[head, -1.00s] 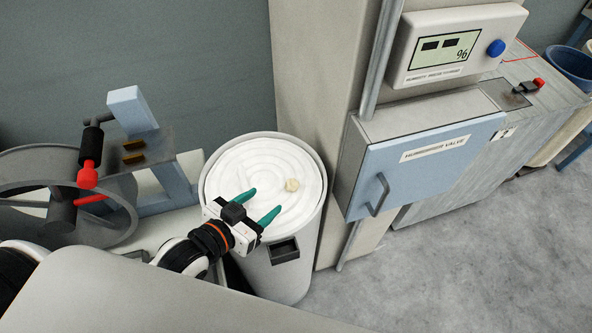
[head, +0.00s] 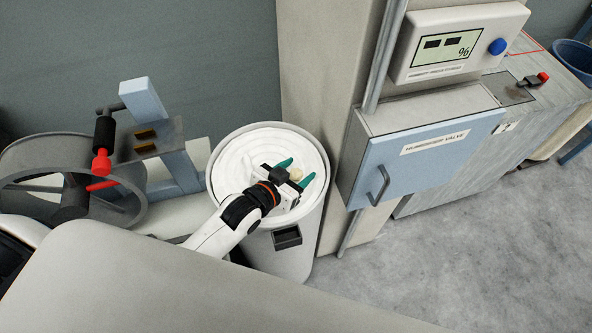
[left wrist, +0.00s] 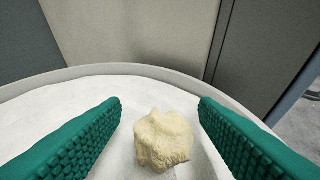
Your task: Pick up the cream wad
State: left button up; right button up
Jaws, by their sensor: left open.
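The cream wad (head: 296,174) is a small lumpy piece on the white coiled fibre (head: 240,152) in the round can (head: 213,190). In the left wrist view the wad (left wrist: 163,140) sits low and near the middle, between the two green ribbed fingers. My left gripper (head: 296,171) is open, with one finger on each side of the wad. In the left wrist view a gap shows between the wad and each finger of the gripper (left wrist: 160,106). Part of the wad is hidden by the gripper in the head view. My right gripper is not in view.
The can's raised rim (left wrist: 150,70) runs just beyond the fingers. A beige column (head: 318,90) and a blue humidifier valve box (head: 425,155) stand right of the can. A grey drum with red-handled parts (head: 40,165) is at the left. Open floor (head: 470,240) lies at the right.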

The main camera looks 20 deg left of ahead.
pick_arm(q)
jog(key=c, duration=1)
jog(key=shift+c, duration=0.2)
